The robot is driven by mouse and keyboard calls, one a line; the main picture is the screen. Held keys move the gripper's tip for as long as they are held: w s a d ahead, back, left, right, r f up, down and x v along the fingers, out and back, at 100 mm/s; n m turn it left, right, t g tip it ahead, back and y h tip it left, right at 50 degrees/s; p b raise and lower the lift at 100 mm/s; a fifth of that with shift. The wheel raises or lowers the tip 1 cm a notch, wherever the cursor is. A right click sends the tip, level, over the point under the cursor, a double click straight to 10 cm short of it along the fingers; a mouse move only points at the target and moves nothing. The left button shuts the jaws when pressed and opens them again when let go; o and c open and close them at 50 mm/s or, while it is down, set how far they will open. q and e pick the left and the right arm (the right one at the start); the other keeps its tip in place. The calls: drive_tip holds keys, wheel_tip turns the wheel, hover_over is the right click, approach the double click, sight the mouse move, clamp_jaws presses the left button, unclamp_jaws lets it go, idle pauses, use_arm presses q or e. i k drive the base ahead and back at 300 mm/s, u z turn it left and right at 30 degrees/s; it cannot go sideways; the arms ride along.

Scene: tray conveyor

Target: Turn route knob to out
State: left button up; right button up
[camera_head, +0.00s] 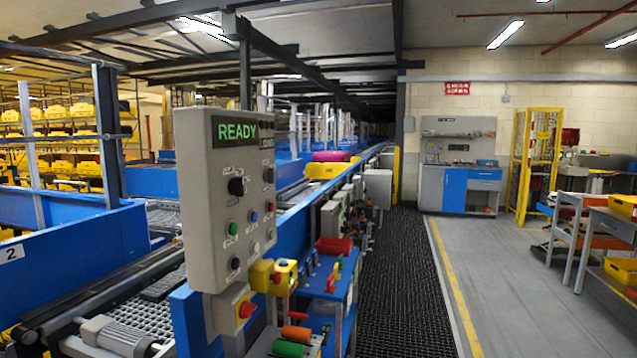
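A grey control box (205,165) stands upright left of the middle, with a lit display reading "READY" (238,130) in green. A large black knob (237,186) is in the upper part of its face. A smaller black knob (235,263) is near the bottom. Neither of my grippers is in view.
Below the box are a yellow box with a red button (246,308) and a blue cart (338,290) with small coloured items. A blue-sided conveyor (75,255) runs behind. A dark mat (405,270) and open grey floor (530,310) lie to the right.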

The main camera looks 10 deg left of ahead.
sight(236, 185)
drive_tip(key=z, duration=1)
drive_tip(key=i, duration=1.25)
drive_tip(key=u, duration=1.8)
